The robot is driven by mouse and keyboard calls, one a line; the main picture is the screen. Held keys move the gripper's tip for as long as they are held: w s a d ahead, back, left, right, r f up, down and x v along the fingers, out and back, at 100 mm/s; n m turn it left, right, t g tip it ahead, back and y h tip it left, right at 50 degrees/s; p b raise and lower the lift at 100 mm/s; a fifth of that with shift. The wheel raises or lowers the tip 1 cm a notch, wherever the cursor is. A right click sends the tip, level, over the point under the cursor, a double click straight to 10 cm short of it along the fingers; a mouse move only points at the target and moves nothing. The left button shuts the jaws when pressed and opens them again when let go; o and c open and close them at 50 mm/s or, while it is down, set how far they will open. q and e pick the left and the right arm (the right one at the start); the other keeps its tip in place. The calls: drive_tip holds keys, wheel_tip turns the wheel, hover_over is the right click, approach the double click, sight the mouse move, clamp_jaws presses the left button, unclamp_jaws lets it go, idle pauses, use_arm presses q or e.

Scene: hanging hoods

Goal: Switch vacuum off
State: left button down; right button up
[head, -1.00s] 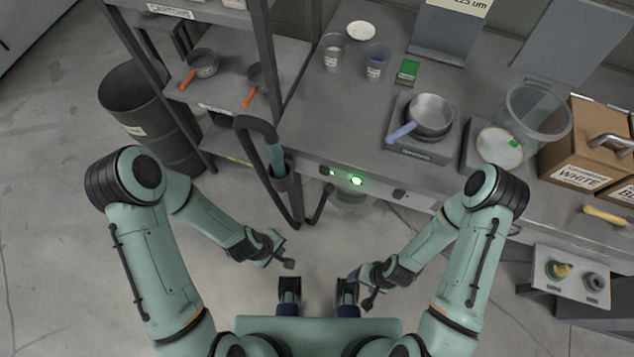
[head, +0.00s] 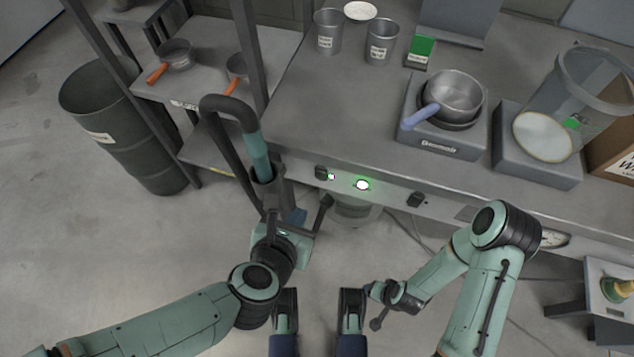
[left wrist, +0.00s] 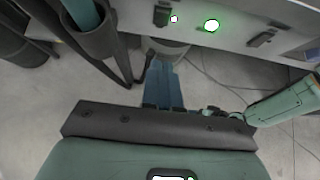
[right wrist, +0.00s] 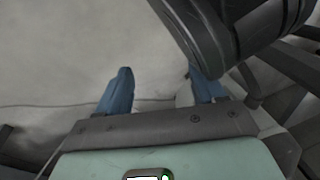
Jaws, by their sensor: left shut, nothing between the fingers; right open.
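The bench's front panel (head: 385,193) carries a dark switch (head: 321,173) with a small lit spot beside it. To its right is a bright green-ringed light (head: 362,185), which also shows in the left wrist view (left wrist: 211,25). A hose with a teal wand (head: 257,157) stands in a holder left of the switch. A grey round canister (head: 353,210) is partly hidden under the bench. My left gripper (left wrist: 163,88) is shut and empty, below and short of the panel, apart from the switch. My right gripper (right wrist: 162,90) is open and empty, away from the panel.
A pan (head: 455,93) sits on a device on the bench, with cups (head: 381,42) behind. A second dark switch (head: 416,199) is further right on the panel. A shelf rack (head: 190,85) and a bin (head: 115,130) stand at left. The floor before the bench is open.

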drive_tip(key=shift+w+r, duration=0.1)
idle(0.3)
use_arm(q)
drive_tip(key=p, duration=0.2)
approach(321, 175)
drive_tip(key=x, duration=0.5)
drive_tip(key=shift+s+f, duration=0.25)
drive_tip(key=shift+f, duration=0.1)
drive_tip(key=shift+w+d+r, duration=0.1)
drive_tip(key=shift+w, duration=0.45)
use_arm(e)
drive_tip(key=shift+t, duration=0.7)
drive_tip(key=shift+w+a+r, duration=0.15)
drive_tip(key=shift+w+r, duration=0.65)
drive_tip(key=shift+r, duration=0.05)
drive_tip(key=shift+w+a+r, duration=0.15)
drive_tip(key=shift+w+r, duration=0.65)
